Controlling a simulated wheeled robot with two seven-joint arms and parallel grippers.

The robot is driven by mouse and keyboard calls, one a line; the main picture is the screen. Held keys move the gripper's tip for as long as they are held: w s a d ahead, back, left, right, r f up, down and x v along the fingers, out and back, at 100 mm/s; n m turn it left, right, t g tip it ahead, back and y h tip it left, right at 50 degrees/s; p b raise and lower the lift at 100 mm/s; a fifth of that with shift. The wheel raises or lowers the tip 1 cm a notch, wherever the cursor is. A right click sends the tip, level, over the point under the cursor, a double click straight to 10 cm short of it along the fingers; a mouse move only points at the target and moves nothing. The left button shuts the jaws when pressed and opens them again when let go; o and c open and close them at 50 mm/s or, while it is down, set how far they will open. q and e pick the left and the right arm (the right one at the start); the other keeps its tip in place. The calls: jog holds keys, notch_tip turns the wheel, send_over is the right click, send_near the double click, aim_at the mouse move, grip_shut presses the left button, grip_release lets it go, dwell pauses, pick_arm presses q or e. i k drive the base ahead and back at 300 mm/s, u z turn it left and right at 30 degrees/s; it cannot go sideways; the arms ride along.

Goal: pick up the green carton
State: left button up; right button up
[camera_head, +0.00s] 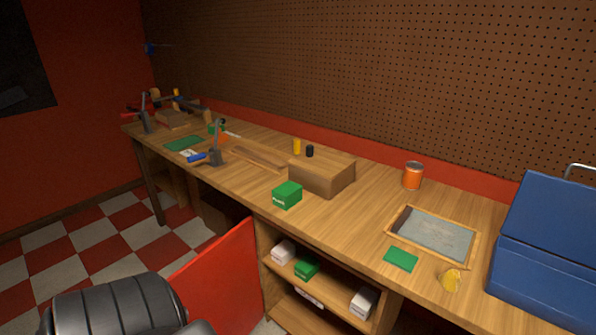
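A small green carton (287,195) with white print sits upright near the front edge of the workbench (340,222), just in front of a brown cardboard box. A second green carton (307,268) sits on the upper shelf under the bench, between white boxes. Neither of my grippers shows in the head view.
The brown box (322,175) stands behind the bench-top carton. A framed tray (434,235), a flat green piece (401,259), an orange can (413,175) and a blue toolbox (545,250) are to the right. A red door panel (222,282) stands open below.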

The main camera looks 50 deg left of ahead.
aim_at(289, 194)
jog(key=u, duration=1.4)
